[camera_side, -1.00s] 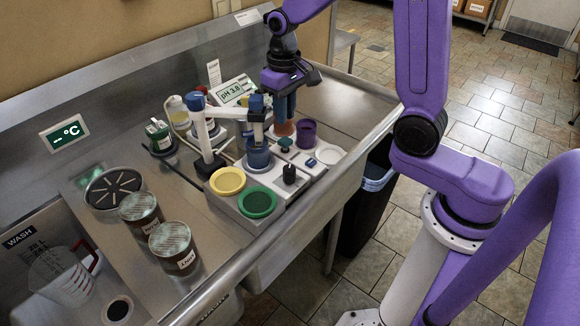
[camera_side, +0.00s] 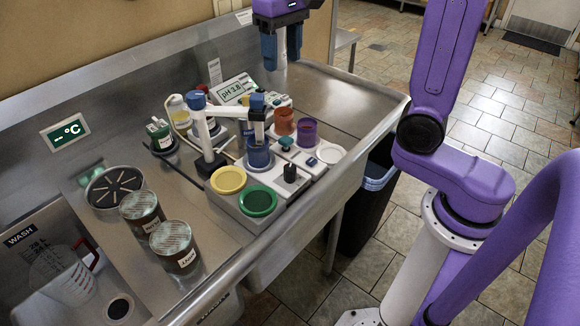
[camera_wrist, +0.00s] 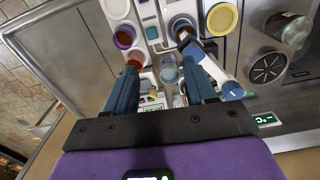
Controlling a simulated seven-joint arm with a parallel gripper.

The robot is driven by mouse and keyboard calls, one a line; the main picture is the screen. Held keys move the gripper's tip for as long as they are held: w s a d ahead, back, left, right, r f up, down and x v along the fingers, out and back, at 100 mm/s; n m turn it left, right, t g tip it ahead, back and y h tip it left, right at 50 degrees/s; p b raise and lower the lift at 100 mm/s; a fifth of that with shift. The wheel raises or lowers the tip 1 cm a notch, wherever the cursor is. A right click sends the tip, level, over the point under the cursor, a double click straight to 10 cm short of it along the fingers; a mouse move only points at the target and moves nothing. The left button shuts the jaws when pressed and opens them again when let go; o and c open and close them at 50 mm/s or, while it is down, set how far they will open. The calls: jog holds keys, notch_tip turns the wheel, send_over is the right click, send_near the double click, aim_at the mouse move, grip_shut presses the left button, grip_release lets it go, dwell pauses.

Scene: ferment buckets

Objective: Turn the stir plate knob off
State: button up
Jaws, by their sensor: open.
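My gripper (camera_side: 281,58) is open and empty, raised above the back of the bench. Its two blue fingers also show in the wrist view (camera_wrist: 160,78), spread apart, with the bench far below. A black upright knob (camera_side: 290,173) stands on a white-topped unit near the bench's front edge, below and in front of my gripper. A smaller teal knob-like piece (camera_side: 286,142) lies farther back. The knob's on or off setting is too small to read.
An orange cup (camera_side: 284,122), a purple cup (camera_side: 307,133) and a white dish (camera_side: 328,153) stand right of the beaker. Yellow (camera_side: 228,180) and green (camera_side: 257,201) round tops lie at front left. A pH display (camera_side: 236,91) stands behind. The bench's right end is clear.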

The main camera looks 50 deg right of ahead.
jog(key=m, duration=0.2)
send_over(290, 167)
notch_tip(290, 167, down, 23)
jog(key=shift+r, duration=0.2)
dwell(0.5)
grip_shut()
